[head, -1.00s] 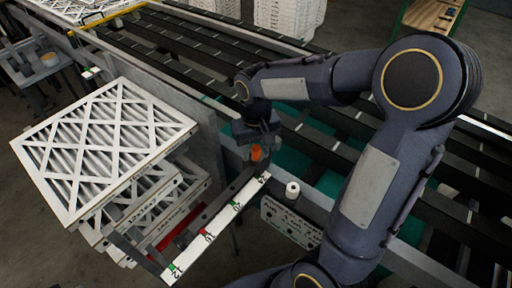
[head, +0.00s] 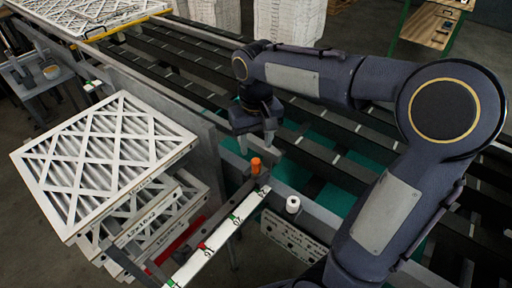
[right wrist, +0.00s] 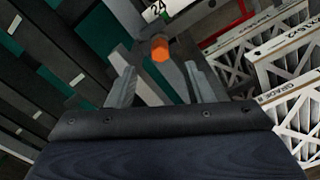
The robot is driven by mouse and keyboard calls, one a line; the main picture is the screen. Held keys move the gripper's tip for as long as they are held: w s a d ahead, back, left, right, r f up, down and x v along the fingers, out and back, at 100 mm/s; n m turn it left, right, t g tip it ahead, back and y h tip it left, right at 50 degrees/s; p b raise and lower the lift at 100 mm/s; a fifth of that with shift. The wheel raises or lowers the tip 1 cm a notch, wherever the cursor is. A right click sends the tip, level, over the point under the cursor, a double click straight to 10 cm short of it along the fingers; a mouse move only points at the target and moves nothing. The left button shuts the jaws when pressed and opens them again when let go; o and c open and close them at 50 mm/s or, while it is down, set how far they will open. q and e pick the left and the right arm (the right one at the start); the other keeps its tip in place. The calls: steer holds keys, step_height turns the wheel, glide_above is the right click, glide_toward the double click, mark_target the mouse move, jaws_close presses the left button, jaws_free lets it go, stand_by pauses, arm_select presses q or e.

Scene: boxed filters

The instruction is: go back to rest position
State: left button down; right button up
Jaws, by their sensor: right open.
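My right gripper (head: 256,143) hangs over the near rail of the conveyor, open, with nothing between its fingers. In the right wrist view its two fingers (right wrist: 160,88) stand apart. An orange cap (head: 256,165) on a dark post stands just below and in front of the gripper, apart from it. The orange cap also shows beyond the fingertips in the right wrist view (right wrist: 159,48). My left gripper is in neither view.
Stacked white-framed filters (head: 105,160) stand at the left. A white marked strip (head: 215,240) runs from the orange cap. A small white roll (head: 292,204) sits on the rail. The dark slatted conveyor (head: 330,155) lies behind, with more filters (head: 85,14) at its far end.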

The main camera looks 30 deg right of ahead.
stand_by(0.4)
steer(key=s+a+f+t+y, duration=0.1)
steer(key=s+a+t+y, duration=0.1)
steer(key=s, duration=0.6)
steer(key=s+a+f+t+y, duration=0.1)
steer(key=s+a+t, duration=0.1)
steer(key=s, duration=0.7)
steer(key=shift+f+t+y, duration=0.25)
steer(key=shift+t+y, duration=0.15)
steer(key=shift+t, duration=0.4)
steer(key=shift+a, duration=0.1)
